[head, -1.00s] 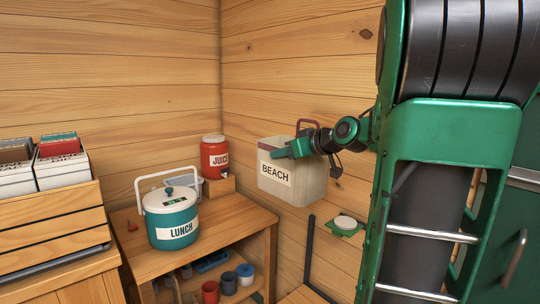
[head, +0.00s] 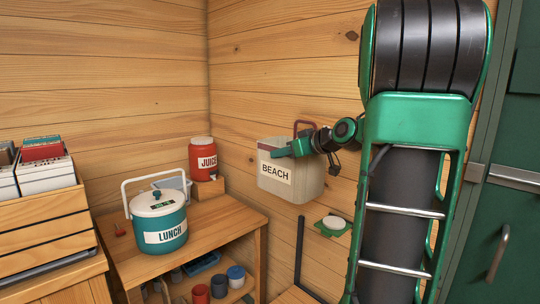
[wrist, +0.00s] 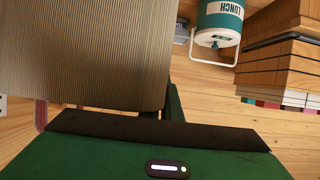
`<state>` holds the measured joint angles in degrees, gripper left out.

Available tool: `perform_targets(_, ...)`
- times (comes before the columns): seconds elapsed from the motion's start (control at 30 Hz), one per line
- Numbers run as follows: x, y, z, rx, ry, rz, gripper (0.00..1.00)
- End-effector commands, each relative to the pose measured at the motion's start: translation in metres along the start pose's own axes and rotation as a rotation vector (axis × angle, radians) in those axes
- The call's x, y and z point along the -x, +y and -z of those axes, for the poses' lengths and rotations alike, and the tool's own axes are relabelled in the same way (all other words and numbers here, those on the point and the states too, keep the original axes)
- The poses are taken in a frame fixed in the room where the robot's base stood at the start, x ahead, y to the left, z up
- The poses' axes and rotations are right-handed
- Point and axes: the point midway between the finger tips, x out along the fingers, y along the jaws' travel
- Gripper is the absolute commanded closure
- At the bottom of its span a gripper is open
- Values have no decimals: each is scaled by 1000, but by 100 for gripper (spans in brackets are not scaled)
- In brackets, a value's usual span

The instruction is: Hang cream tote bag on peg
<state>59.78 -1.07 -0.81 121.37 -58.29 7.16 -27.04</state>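The cream tote bag (head: 305,188), labelled BEACH and with a maroon handle (head: 303,125), is upright in front of the right wooden wall in the head view, clear of the table. My gripper (head: 288,150) is at its upper rim and appears shut on it; the fingertips' contact is partly hidden. In the wrist view, the bag's ribbed cream side (wrist: 85,50) fills the upper left, close to the gripper's dark pad (wrist: 160,132). I cannot make out a peg in either view.
A wooden table (head: 225,232) left of the bag carries a teal LUNCH cooler (head: 160,222) and a red JUICE dispenser (head: 202,158). Several cups stand on its shelf. A white disc on a green mount (head: 333,223) is below right of the bag. A green cabinet (head: 500,210) stands right.

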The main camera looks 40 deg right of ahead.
Motion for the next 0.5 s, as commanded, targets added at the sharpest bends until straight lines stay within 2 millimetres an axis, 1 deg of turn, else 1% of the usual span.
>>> perform_targets(0.33,0,18,-1,1,1,0,100)
perform_targets(0.5,-3,24,-7,-1,0,0,100)
